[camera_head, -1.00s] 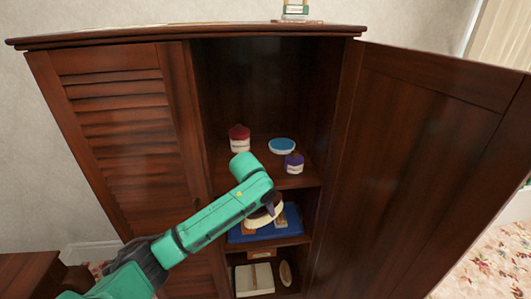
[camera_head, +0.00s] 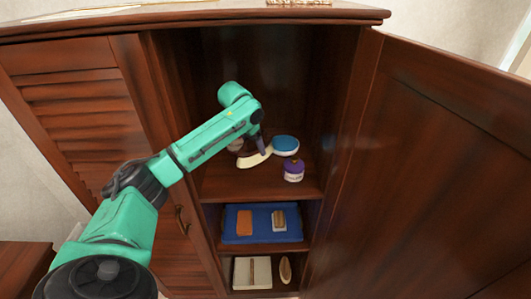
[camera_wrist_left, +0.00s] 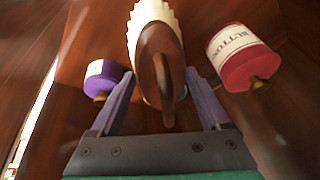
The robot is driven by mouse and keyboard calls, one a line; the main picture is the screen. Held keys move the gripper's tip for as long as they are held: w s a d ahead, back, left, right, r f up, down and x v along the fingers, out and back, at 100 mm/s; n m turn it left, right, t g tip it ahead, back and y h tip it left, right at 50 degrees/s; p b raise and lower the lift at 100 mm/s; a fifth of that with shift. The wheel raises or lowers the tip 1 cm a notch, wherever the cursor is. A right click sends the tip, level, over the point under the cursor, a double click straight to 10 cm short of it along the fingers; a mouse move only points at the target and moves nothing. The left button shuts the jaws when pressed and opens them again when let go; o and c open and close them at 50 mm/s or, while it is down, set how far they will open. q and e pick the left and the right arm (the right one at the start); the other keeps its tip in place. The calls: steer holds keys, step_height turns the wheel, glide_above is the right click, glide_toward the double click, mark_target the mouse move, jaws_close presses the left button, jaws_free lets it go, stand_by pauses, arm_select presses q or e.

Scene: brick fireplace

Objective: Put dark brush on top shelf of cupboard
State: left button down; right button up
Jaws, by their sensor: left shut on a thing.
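The dark brush (camera_wrist_left: 158,62), with a brown wooden back and cream bristles, is between the fingers of my left gripper (camera_wrist_left: 160,78) in the left wrist view. The left gripper is shut on it. In the head view, its cream bristles (camera_head: 256,158) show below my left gripper (camera_head: 262,144), over the cupboard's top shelf (camera_head: 225,182). I cannot tell whether the brush touches the shelf. The cupboard's right door (camera_head: 430,170) stands open. My right gripper is not in view.
On the top shelf are a purple jar (camera_head: 293,170), a blue-lidded tub (camera_head: 285,144) and a red jar (camera_wrist_left: 245,58), mostly hidden by my arm in the head view. A blue tray (camera_head: 232,236) with brushes is below. The shelf's front left is clear.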

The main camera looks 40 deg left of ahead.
mark_target(248, 158)
arm_select(q)
steer(key=s+f, duration=0.1)
steer(key=f, duration=0.1)
steer(key=s+f+p, duration=0.1)
steer(key=s, duration=0.1)
steer(key=shift+s+f+p, duration=0.15)
steer(key=shift+f+p, duration=0.15)
steer(key=shift+f, duration=0.05)
steer(key=x, duration=0.3)
steer(key=shift+f+p, duration=0.1)
steer(key=shift+p, duration=0.2)
steer(key=shift+w+d+f, duration=0.15)
steer(key=shift+w+f, duration=0.1)
jaws_free()
steer(key=shift+s, duration=0.1)
steer(key=shift+s+r, duration=0.2)
steer(key=shift+r, duration=0.25)
steer(key=b+v, duration=0.3)
steer(key=v, duration=0.7)
steer(key=shift+s+r, duration=0.3)
steer(key=shift+s, duration=0.05)
steer(key=shift+r, duration=0.25)
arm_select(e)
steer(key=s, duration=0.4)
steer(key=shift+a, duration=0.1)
